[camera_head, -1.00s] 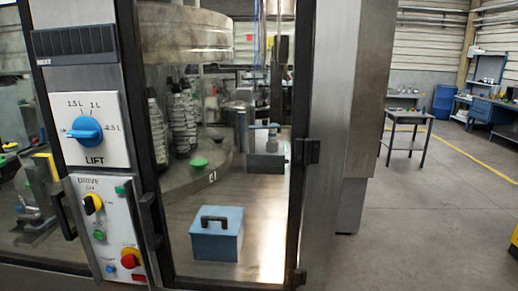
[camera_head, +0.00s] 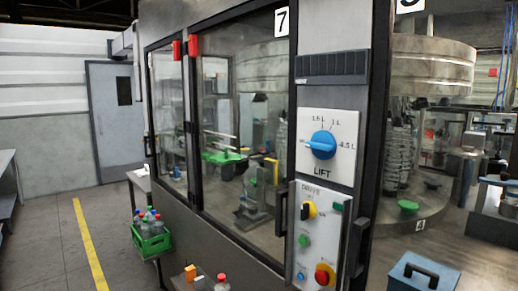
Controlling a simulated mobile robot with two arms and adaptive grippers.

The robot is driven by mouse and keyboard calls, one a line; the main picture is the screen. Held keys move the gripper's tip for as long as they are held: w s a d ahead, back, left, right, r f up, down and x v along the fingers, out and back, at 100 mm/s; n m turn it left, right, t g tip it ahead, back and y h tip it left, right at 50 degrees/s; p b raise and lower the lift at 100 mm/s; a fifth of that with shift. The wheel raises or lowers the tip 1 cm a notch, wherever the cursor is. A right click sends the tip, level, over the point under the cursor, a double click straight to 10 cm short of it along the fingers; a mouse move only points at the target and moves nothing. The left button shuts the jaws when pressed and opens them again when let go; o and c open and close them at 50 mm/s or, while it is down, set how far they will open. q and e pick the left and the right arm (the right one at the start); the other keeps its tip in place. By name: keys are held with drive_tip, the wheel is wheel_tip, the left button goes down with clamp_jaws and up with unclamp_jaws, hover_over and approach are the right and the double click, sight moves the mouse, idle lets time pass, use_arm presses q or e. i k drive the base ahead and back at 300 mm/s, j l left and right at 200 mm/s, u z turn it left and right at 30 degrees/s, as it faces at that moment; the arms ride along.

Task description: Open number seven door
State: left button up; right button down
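The number seven door (camera_head: 225,130) is a glass panel in a black frame, left of the control panel in the head view. A white label with a black 7 (camera_head: 281,22) sits at its top right corner. The door looks shut. A dark vertical handle (camera_head: 281,208) is at its right edge, beside the drive panel. A red block (camera_head: 194,45) is at its top left corner. Neither of my grippers is in view.
The lift panel (camera_head: 327,160) and drive panel (camera_head: 303,245) stand right of the door. A green crate of bottles (camera_head: 151,238) is at the lower left. The floor left of the yellow line (camera_head: 88,240) looks clear.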

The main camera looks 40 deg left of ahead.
sight(282, 19)
drive_tip(key=u, duration=1.65)
